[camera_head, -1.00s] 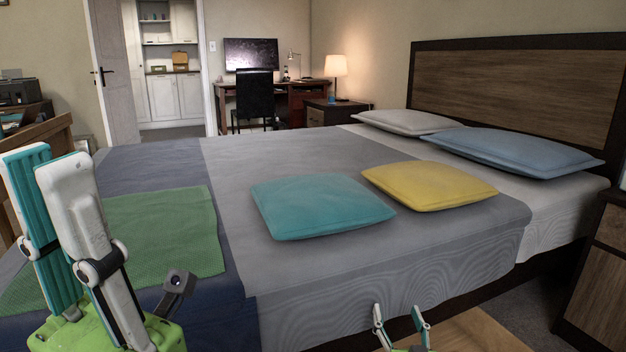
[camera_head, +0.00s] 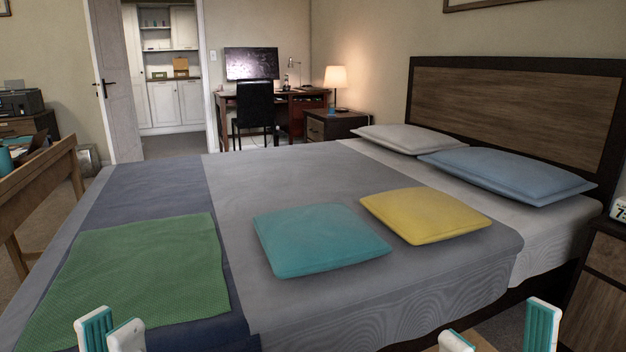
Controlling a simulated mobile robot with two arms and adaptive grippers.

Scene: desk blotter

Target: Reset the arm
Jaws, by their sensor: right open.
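My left gripper (camera_head: 111,333) shows at the bottom left. Its two white fingertips stand upright near each other, and a teal ribbed pad shows on the left one. They are in front of the bed's near edge and the green cloth, with nothing seen between them. My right gripper (camera_head: 498,335) shows at the bottom right with its white and teal fingertips wide apart and nothing between them. The lower parts of both grippers are cut off by the picture's edge.
The bed (camera_head: 300,170) fills the middle. On it lie a green cloth (camera_head: 140,265), a teal pillow (camera_head: 320,238), a yellow pillow (camera_head: 425,214), a blue pillow (camera_head: 508,176) and a pale pillow (camera_head: 408,138). A nightstand (camera_head: 595,285) stands at the right edge.

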